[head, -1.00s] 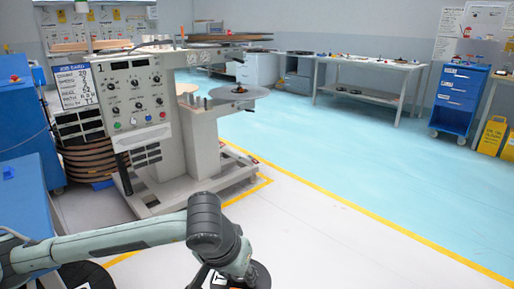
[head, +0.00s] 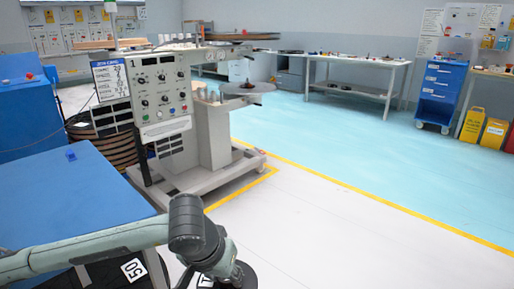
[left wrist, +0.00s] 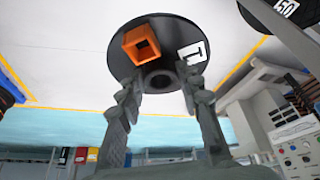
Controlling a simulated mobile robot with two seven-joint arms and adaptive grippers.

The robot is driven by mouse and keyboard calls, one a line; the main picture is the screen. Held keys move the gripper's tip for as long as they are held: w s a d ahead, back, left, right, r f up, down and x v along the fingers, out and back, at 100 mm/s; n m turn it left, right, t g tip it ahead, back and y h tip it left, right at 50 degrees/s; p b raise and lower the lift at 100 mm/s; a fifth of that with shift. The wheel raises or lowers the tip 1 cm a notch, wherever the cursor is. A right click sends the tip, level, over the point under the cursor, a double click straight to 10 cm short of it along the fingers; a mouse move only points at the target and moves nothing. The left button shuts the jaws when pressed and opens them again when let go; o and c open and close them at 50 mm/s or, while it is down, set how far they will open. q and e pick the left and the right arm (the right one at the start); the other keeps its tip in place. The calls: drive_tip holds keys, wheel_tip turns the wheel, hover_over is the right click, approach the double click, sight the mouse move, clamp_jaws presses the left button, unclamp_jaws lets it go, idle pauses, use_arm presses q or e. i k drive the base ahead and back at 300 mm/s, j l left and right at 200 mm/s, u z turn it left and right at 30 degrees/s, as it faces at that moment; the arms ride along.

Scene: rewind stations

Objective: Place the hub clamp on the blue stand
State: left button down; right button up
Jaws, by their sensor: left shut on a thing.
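My left gripper (head: 222,262) reaches in low in the head view. In the head view the disc (head: 243,278) shows partly below the wrist. A flat blue top (head: 75,195), which seems to be the blue stand, lies at left, apart from the disc. My right gripper is not in view.
A grey rewind machine (head: 165,100) with a control panel stands behind the blue top. A dark disc marked 50 (head: 110,276) is low at left. The floor at right is clear.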

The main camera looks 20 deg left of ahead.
sight(88, 206)
drive_tip(key=k+j, duration=0.65)
drive_tip(key=k, duration=0.05)
